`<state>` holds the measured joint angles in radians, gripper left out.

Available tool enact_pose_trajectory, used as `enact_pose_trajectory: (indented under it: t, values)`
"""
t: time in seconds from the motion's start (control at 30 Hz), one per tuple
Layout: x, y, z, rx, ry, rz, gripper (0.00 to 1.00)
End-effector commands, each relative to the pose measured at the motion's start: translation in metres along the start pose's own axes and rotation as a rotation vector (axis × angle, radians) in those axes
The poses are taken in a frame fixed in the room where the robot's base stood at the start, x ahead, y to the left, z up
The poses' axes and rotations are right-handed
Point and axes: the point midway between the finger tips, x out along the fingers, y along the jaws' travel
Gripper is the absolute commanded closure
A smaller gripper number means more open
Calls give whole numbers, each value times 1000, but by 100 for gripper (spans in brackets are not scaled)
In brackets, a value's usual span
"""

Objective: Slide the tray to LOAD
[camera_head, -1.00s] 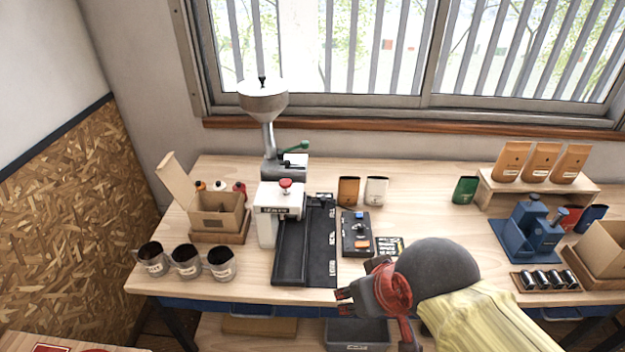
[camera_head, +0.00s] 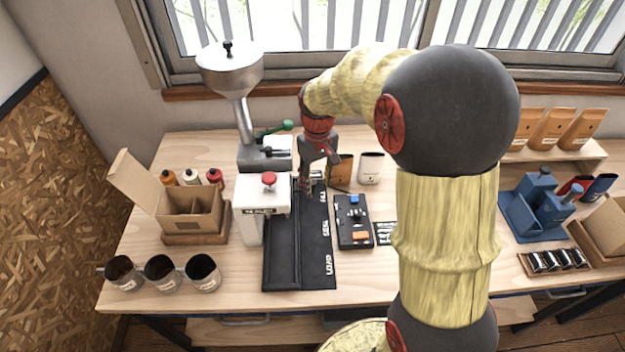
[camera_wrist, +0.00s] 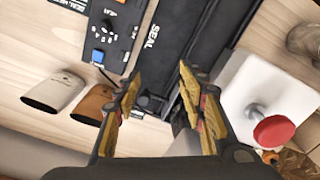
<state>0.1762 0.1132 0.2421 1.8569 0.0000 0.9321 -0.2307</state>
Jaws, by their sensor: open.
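The black track (camera_head: 315,272) runs front to back on the bench, with FILL, SEAL and LOAD marked along its right side; LOAD is at the front. The track also shows in the wrist view (camera_wrist: 190,30). My gripper (camera_head: 304,190) is low over the back part of the track, by FILL, beside the white sealer. In the wrist view my gripper (camera_wrist: 161,72) has its two fingers apart with a dark part behind and between them. I cannot make out the tray clearly; my fingers and the sealer hide part of the track. The front stretch by LOAD looks empty.
The white sealer (camera_head: 250,222) with a red button stands left of the track. A control box (camera_head: 353,235) is on its right. Orange (camera_head: 340,170) and white (camera_head: 370,168) pouches stand behind. Dark-filled cups (camera_head: 203,275) and an open carton (camera_head: 190,207) are left.

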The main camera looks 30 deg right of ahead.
Motion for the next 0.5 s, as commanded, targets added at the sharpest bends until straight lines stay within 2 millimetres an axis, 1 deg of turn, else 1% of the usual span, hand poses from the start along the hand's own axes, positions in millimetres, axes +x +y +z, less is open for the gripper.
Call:
enact_pose_trajectory:
  t: [0.03,0.13,0.2,0.3,0.4,0.5]
  values:
    - [14,8,-17,-22,-15,-4,59]
    - [34,22,-47,-89,-28,-9,59]
    - [44,31,-68,-146,-27,-9,59]
    - [47,40,-92,-236,-13,-5,59]
    - [43,43,-103,-305,0,0,59]
    - [46,43,-104,-332,1,0,59]
